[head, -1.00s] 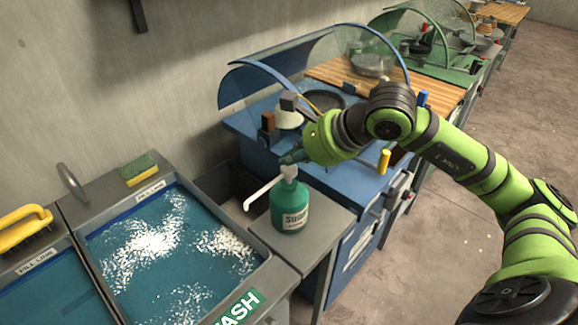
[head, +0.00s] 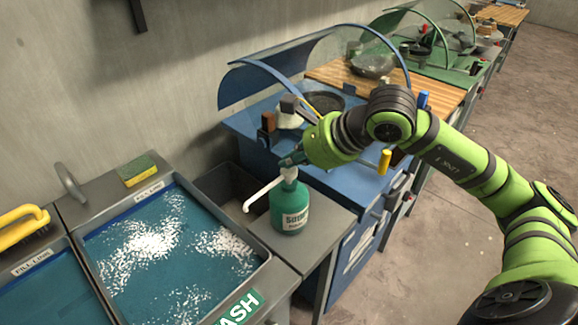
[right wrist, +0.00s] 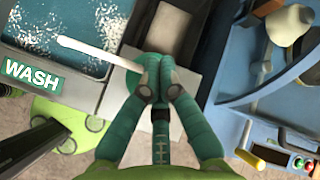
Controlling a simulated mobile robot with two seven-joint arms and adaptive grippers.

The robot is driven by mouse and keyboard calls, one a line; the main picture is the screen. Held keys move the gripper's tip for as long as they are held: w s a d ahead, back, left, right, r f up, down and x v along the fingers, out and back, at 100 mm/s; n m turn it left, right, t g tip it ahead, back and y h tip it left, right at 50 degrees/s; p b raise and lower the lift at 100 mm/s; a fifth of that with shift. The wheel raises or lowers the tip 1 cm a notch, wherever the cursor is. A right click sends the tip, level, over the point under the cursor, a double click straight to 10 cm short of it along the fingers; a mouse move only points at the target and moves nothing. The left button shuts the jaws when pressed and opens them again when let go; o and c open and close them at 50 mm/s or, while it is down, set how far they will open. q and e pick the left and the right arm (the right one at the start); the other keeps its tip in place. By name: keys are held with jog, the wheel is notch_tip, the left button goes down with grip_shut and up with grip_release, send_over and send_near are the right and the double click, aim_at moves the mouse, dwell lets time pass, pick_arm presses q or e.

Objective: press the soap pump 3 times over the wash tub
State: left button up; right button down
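The teal soap bottle (head: 289,208) stands upright on the grey ledge right of the wash tub. Its white pump spout (head: 264,194) points left toward the tub; it also shows in the right wrist view (right wrist: 95,51). The wash tub (head: 272,268) holds blue water with white foam and bears a WASH label. My right gripper (head: 291,160) is directly above the pump head. In the right wrist view its fingertips (right wrist: 156,72) are together and cover the pump head, seemingly touching it. Contact is partly hidden.
A yellow-green sponge (head: 138,169) lies on the tub's back rim. A yellow brush (head: 24,228) sits at far left. A blue station (head: 350,215) with a clear curved guard stands behind the bottle. A dark recess lies between the tub and station.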

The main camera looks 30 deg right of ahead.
jog(key=shift+s+f+b, duration=0.1)
jog(key=shift+f+b, duration=0.3)
jog(key=shift+f, duration=0.15)
jog(key=shift+r, duration=0.1)
dwell(0.3)
jog(key=shift+r+p, duration=0.85)
jog(key=shift+r, duration=0.4)
jog(key=shift+r, duration=0.1)
jog(key=shift+r+p, duration=1.75)
jog(key=shift+r, duration=0.7)
